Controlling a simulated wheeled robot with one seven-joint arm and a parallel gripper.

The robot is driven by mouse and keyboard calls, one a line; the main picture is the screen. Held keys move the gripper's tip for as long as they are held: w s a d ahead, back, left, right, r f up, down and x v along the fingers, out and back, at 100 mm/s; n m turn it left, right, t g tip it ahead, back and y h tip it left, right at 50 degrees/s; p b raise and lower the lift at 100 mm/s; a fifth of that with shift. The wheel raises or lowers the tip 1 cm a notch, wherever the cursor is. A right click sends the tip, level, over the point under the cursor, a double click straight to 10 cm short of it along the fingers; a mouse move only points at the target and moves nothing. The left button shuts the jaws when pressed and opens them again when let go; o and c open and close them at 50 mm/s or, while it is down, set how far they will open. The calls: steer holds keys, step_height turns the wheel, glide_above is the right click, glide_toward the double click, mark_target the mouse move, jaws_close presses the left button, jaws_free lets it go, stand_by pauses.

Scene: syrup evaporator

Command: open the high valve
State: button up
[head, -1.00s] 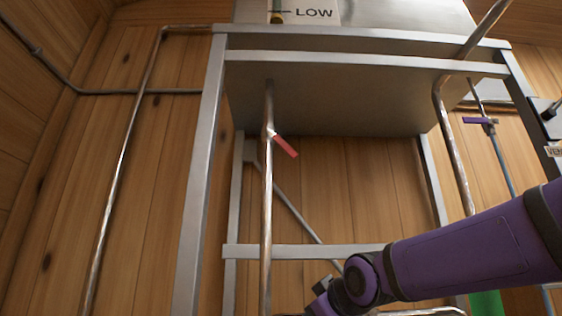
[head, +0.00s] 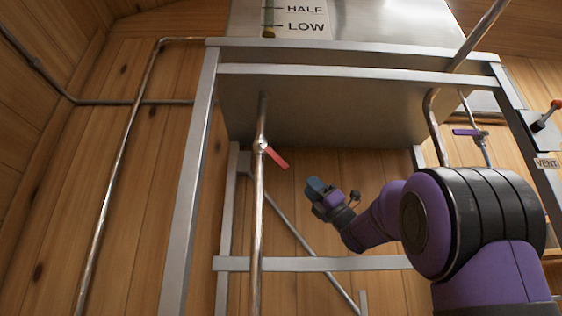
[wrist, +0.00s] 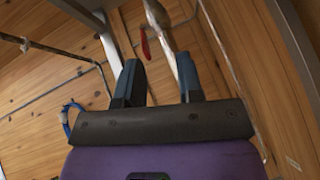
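A valve with a red lever (head: 276,157) sits on a vertical metal pipe (head: 258,230) under the tank. Its lever slants down to the right. My gripper (head: 314,186) is to the right of this lever and a little lower, apart from it in the head view. In the wrist view my gripper (wrist: 157,62) has its two blue fingers spread with nothing held. The red lever (wrist: 145,43) shows beyond and between the fingertips, with the pipe beside it. A second valve with a purple lever (head: 467,132) is on a thinner pipe at the right. No label marks either valve as high.
The tank (head: 320,105) stands on a metal frame (head: 190,190), with a crossbar (head: 310,263) below my gripper. A gauge plate (head: 305,20) reads HALF and LOW. A VENT switch box (head: 543,130) is at the right. A thick pipe (head: 430,115) runs near my arm.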

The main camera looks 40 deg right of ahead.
steer(key=a+n+g+y, duration=0.2)
steer(key=n+g+y, duration=0.3)
steer(key=n+g, duration=0.25)
steer(key=n, duration=0.1)
glide_toward(267, 148)
steer(key=x, duration=0.4)
steer(key=shift+w+r, duration=0.2)
steer(key=shift+w, duration=0.05)
jaws_close()
